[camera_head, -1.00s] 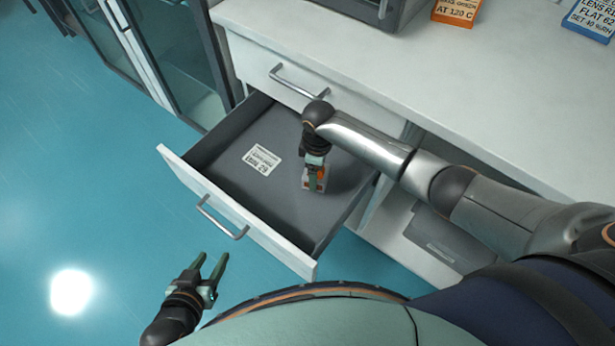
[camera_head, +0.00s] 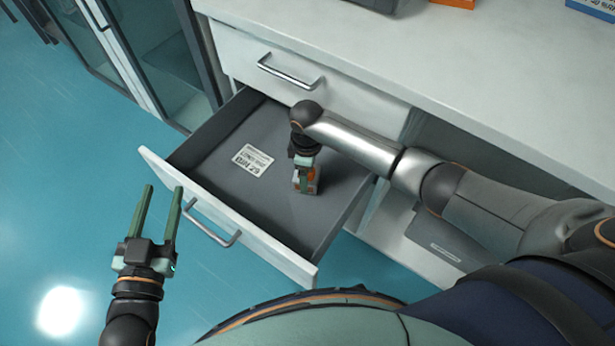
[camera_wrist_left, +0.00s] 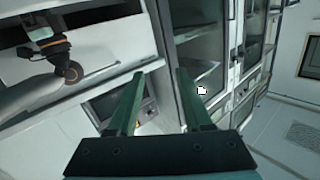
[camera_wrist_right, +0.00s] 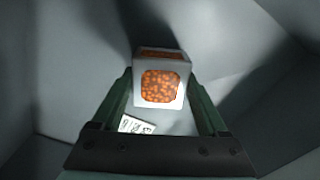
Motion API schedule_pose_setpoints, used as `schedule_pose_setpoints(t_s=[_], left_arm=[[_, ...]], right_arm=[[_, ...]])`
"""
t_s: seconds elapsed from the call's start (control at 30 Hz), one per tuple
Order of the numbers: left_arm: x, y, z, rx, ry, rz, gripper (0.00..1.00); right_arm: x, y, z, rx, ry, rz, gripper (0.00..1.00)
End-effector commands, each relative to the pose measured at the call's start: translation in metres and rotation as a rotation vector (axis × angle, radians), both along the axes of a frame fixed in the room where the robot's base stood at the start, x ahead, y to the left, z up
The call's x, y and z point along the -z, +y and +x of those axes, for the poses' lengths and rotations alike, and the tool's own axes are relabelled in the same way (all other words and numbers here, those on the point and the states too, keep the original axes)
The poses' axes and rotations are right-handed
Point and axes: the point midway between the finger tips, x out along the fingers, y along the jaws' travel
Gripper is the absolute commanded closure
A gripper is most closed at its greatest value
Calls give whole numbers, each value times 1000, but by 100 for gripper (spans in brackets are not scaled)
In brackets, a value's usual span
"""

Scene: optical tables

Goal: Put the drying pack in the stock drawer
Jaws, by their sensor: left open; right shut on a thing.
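The drying pack (camera_wrist_right: 162,82) is a small white box with an orange beaded window. In the right wrist view it sits between the fingers of my right gripper (camera_wrist_right: 160,100), which is shut on it. In the head view my right gripper (camera_head: 305,178) holds the pack (camera_head: 313,182) inside the open stock drawer (camera_head: 225,205), right of the label card. I cannot tell whether the pack touches the drawer floor. My left gripper (camera_head: 160,205) is open and empty, in front of the drawer's left front; its fingers also show in the left wrist view (camera_wrist_left: 158,95).
A label card (camera_head: 252,160) lies on the drawer floor. A shut drawer with a handle (camera_head: 290,72) is above it, under the white worktop (camera_head: 480,70). A glass-door cabinet (camera_head: 150,50) stands at left. An orange box and a blue box are on the worktop.

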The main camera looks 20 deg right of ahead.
Motion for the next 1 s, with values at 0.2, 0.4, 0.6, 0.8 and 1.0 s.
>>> schedule_pose_setpoints(t_s=[0.2, 0.4, 0.6, 0.8, 1.0], left_arm=[[-47, -3, 1, 24, -200, 0, 50], [-62, -4, 0, 32, -257, 0, 50], [-62, -4, 0, 32, -257, 0, 50], [-65, -4, -1, 34, -270, -1, 50], [-67, -4, -2, 35, -277, -2, 50]], right_arm=[[8, 1, 1, -1, -1, 0, 97], [9, 1, 1, -1, -1, 0, 97], [9, 1, 1, -1, -1, 0, 97], [12, 1, 1, -2, -1, 0, 97], [13, 1, 0, -2, 0, 0, 4]])
